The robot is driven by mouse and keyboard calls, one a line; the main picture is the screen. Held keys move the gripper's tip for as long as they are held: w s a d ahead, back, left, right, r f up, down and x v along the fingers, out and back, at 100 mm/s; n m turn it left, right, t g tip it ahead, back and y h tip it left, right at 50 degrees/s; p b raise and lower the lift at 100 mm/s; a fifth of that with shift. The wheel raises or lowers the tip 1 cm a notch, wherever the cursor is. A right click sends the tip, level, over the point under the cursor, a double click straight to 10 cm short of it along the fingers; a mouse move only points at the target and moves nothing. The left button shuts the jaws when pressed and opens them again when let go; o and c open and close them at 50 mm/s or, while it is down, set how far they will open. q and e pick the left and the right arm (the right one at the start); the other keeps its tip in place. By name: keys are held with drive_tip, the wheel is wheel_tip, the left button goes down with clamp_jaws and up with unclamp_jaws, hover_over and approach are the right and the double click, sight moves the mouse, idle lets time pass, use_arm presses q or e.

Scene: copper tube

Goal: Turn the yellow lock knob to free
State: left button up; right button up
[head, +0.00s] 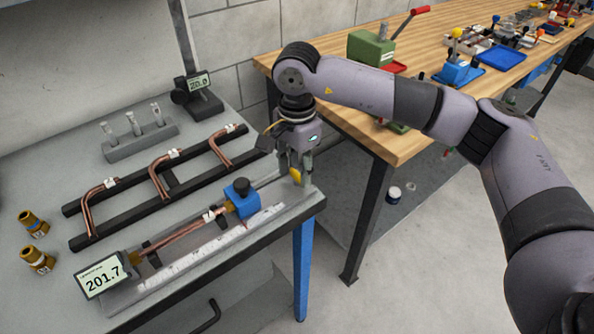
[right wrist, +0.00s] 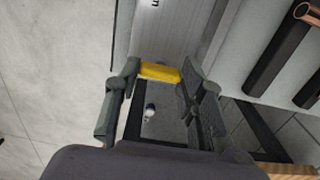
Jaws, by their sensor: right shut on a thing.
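The yellow lock knob (head: 296,176) is at the right end of the measuring fixture, near the corner of the grey bench. My right gripper (head: 298,181) points down over it and is shut on it. In the right wrist view the yellow knob (right wrist: 160,73) lies as a bar between the two fingers (right wrist: 158,79). The fingers hide part of the knob, so its exact angle is hard to tell. My left gripper is not in view.
A blue block (head: 242,200) with a dark knob stands on the fixture, left of my gripper. A copper tube (head: 180,240) lies along it, with a 201.7 display (head: 102,276) at the left end. Behind, a black rack (head: 150,209) holds bent tubes. A wooden bench (head: 400,150) stands at right.

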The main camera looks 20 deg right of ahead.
sight(297, 174)
idle(0.3)
drive_tip(key=o, duration=1.1)
drive_tip(key=shift+o, duration=0.2)
drive_tip(key=shift+r, duration=0.1)
wheel_tip(297, 174, up, 12)
drive_tip(key=shift+f, duration=0.2)
